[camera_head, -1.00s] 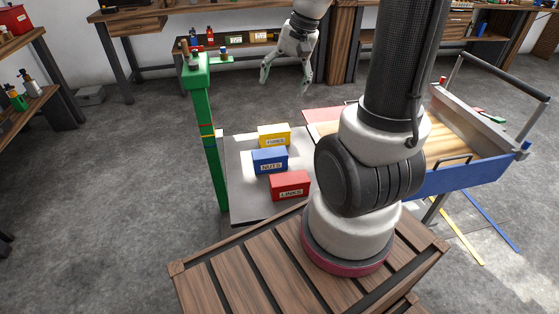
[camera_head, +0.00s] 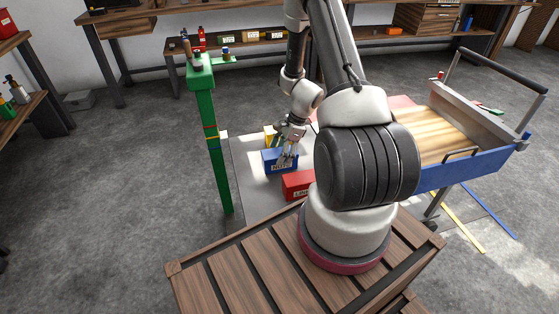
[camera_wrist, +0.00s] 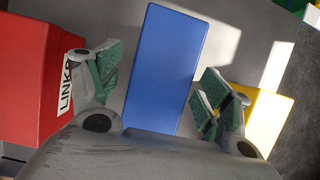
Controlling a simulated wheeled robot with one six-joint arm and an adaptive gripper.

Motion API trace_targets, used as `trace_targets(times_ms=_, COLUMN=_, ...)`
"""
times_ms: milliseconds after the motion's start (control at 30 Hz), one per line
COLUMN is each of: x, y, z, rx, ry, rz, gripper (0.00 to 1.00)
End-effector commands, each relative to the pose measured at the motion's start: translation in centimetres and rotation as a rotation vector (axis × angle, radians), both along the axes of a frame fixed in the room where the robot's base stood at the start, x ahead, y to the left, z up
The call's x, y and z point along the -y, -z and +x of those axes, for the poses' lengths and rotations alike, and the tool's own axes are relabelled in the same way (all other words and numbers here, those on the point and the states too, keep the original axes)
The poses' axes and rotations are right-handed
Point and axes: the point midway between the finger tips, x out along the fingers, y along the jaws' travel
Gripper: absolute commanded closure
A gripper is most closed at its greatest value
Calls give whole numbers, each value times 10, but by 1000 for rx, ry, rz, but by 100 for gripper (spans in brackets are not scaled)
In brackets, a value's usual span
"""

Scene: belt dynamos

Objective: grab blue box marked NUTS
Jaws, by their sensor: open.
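The blue box marked NUTS (camera_head: 271,161) stands on a grey surface between a red box and a yellow box. My gripper (camera_head: 286,150) is over it in the head view and partly covers its label. In the wrist view the blue box (camera_wrist: 168,68) lies between and beyond the two open green-padded fingers of my gripper (camera_wrist: 157,87). The fingers stand apart from its sides, and nothing is held. The near end of the box is hidden behind the gripper body.
The red box (camera_head: 298,185) is close on one side; its label shows in the wrist view (camera_wrist: 30,75). The yellow box (camera_head: 269,132) is close on the other side. A green post (camera_head: 213,145) stands left of the grey surface (camera_head: 250,205). A blue-sided cart (camera_head: 465,169) is at right.

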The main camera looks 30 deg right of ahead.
Motion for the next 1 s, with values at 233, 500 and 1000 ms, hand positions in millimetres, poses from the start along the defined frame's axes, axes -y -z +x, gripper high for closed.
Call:
trace_targets(times_ms=233, x=-15, y=34, z=6, rx=-1, ry=-1, rz=0, gripper=21)
trace_targets(times_ms=500, x=-17, y=41, z=6, rx=1, ry=-2, rz=0, gripper=21)
trace_targets(times_ms=1000, x=-17, y=45, z=6, rx=1, ry=-2, rz=0, gripper=21)
